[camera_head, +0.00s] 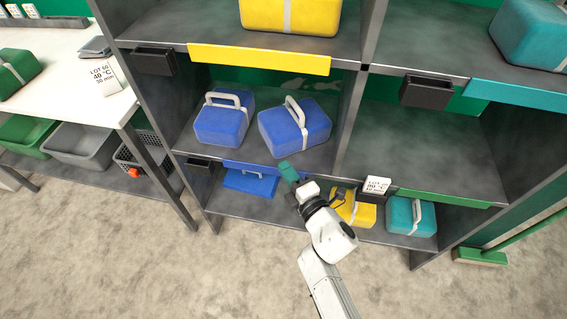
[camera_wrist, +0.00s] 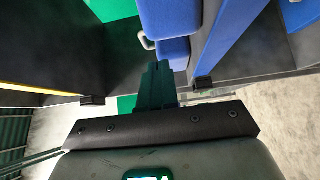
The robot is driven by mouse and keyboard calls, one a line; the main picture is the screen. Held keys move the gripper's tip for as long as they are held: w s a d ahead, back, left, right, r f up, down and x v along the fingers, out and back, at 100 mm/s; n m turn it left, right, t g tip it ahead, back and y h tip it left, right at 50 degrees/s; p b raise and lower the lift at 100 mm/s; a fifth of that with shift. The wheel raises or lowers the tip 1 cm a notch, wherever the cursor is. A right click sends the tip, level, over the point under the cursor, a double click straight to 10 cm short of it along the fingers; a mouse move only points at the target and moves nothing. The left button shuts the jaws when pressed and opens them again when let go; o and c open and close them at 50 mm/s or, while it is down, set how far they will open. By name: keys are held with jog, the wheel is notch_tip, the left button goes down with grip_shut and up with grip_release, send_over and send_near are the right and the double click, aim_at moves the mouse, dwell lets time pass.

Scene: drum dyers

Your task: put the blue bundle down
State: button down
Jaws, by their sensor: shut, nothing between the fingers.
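Two blue bundles with pale straps and handles sit on the middle shelf behind the blue strip: the left blue bundle (camera_head: 222,124) and the right blue bundle (camera_head: 281,134), which is turned at an angle. A third blue bundle (camera_head: 250,184) lies on the bottom shelf, partly hidden by the strip. My gripper (camera_head: 286,168) is at the shelf's front edge, just below the right bundle. Its green fingers (camera_wrist: 156,75) are shut and empty. In the wrist view a blue bundle (camera_wrist: 172,16) with a pale handle is just past the fingertips; I cannot tell whether they touch.
The blue strip (camera_head: 246,168) edges the shelf. A yellow bundle (camera_head: 355,212) and a teal bundle (camera_head: 408,217) sit on the bottom shelf to the right. The compartment right of the blue bundles (camera_head: 420,150) is empty. A white table (camera_head: 62,88) stands left; the floor in front is clear.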

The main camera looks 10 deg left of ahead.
jog(key=p+v, duration=0.2)
jog(key=v, duration=0.6)
jog(key=shift+a+r, duration=0.1)
jog(key=shift+a, duration=0.05)
